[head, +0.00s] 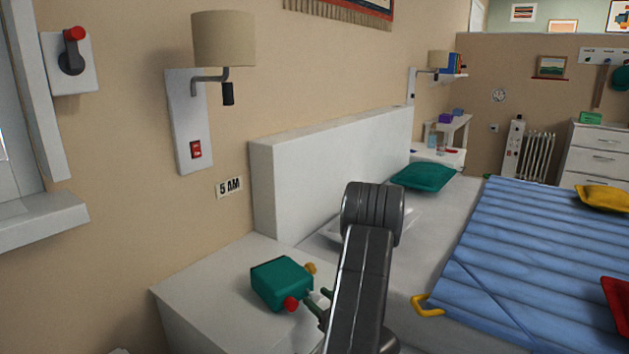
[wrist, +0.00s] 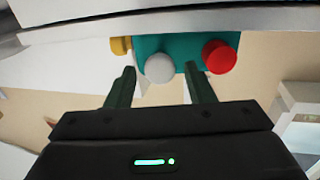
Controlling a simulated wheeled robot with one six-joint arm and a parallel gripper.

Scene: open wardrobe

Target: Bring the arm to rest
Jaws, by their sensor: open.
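My arm reaches down over the white bedside table in the head view. My gripper (head: 316,296) is open there, low beside a teal box (head: 279,280) with a red knob (head: 291,304) and a yellow knob (head: 310,268). In the wrist view my gripper (wrist: 160,75) shows two dark green fingers spread apart, with nothing held between them. The teal box (wrist: 190,52) is just ahead of the fingertips, with a white knob (wrist: 159,67) between them in the picture. I cannot tell whether the fingers touch the box or knobs.
The white bedside table (head: 205,285) meets the wall and a white headboard (head: 330,160). A bed with a blue quilt (head: 540,250) and teal pillow (head: 423,177) lies to the right. A wall lamp (head: 223,40) and a switch panel (head: 73,62) are at left.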

